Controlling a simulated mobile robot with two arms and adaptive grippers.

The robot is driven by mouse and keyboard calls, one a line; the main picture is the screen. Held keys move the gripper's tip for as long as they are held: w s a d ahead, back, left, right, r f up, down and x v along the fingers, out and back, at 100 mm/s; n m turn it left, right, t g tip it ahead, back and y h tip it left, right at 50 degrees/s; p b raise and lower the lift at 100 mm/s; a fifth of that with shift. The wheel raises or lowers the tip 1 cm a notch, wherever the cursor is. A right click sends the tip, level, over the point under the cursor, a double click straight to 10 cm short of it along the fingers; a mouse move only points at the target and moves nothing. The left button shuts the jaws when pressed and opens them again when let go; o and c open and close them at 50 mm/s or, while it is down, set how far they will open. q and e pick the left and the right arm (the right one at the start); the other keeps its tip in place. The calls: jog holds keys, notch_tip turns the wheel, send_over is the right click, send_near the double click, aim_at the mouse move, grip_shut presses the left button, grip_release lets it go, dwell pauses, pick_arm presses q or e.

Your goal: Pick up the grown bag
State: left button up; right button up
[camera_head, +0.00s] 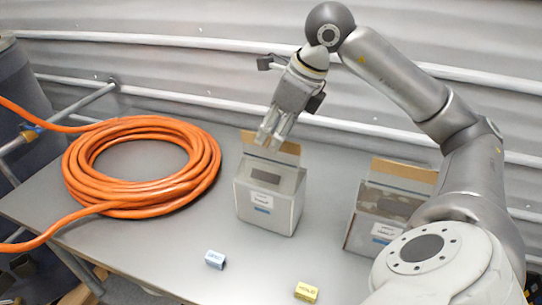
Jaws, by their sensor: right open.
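Two pale grey, box-shaped packages with raised brown flaps and white-and-blue labels stand on the metal table (150,245). The middle package (268,203) is upright with its top open. The right package (383,222) is partly hidden behind my right arm and has a mottled top. I cannot tell which of them is the grown bag. My right gripper (270,141) points down at the brown flap of the middle package, with its fingers open and nothing seen between them. Whether the fingertips touch the flap is unclear. My left gripper is not in view.
A coiled orange hose (198,180) lies on the table's left side, its end trailing off left. A small blue-and-white block (215,260) and a yellow block (306,292) lie near the front edge. A corrugated wall with pipes (190,91) runs behind.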

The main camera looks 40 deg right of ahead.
aim_at(260, 161)
jog(key=shift+w+f, duration=0.35)
jog(key=shift+f, duration=0.3)
jog(key=x, duration=0.4)
jog(key=shift+a+f+p, duration=0.15)
jog(key=shift+f+p, duration=0.1)
jog(key=shift+p, duration=0.1)
jog(key=shift+w, duration=0.1)
jog(key=shift+f+b, duration=0.3)
jog(key=c, duration=0.6)
jog(key=shift+s, duration=0.2)
grip_shut()
jog(key=shift+r, duration=0.1)
